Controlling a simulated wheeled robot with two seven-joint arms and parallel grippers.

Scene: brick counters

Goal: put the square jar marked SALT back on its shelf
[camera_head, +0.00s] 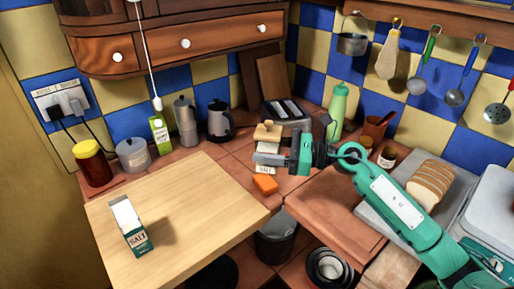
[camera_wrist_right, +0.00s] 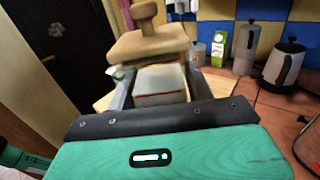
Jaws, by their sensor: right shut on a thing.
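A square white jar (camera_head: 265,169) with a knobbed wooden lid has dark lettering low on its front that seems to read SALT. My right gripper (camera_head: 268,158) comes in from the right and is shut across the jar's body below the lid. In the right wrist view the pale jar (camera_wrist_right: 160,84) and its wooden lid (camera_wrist_right: 148,45) show between the fingers, the jar about upright. I cannot tell whether its base touches the counter. A tall carton (camera_head: 130,228), also marked SALT, stands on the wooden table at the left. My left gripper is not in view.
An orange sponge (camera_head: 265,184) lies just in front of the jar. A toaster (camera_head: 287,114) and a green bottle (camera_head: 338,110) stand behind it. Utensils hang from a wooden rail (camera_head: 430,22) at upper right. The wooden table (camera_head: 195,205) is mostly clear.

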